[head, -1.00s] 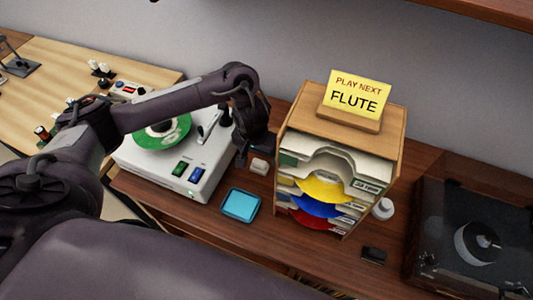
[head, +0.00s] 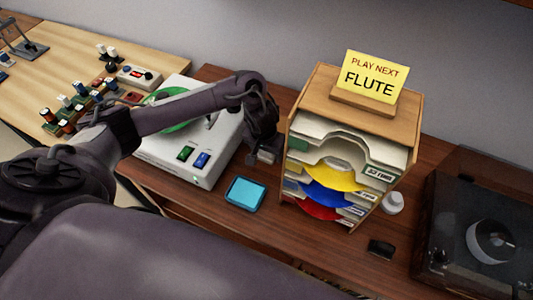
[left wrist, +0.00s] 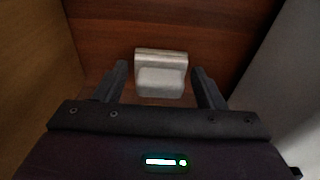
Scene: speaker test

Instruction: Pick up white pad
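The white pad (left wrist: 161,80) is a small pale block on the dark wood table. In the left wrist view it lies ahead, between the two fingers. In the head view it is mostly hidden behind my left gripper (head: 262,148), between the turntable and the record rack. My left gripper (left wrist: 161,88) is open, with a gap between each finger and the pad in the picture. I cannot tell whether the fingertips are level with the pad. My right gripper is not in view.
The wooden record rack (head: 303,101) stands close right of the gripper, and the white turntable (head: 176,160) close left. A blue square pad (head: 245,193) lies in front. A black block (head: 380,249) and another record player (head: 478,235) are at right.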

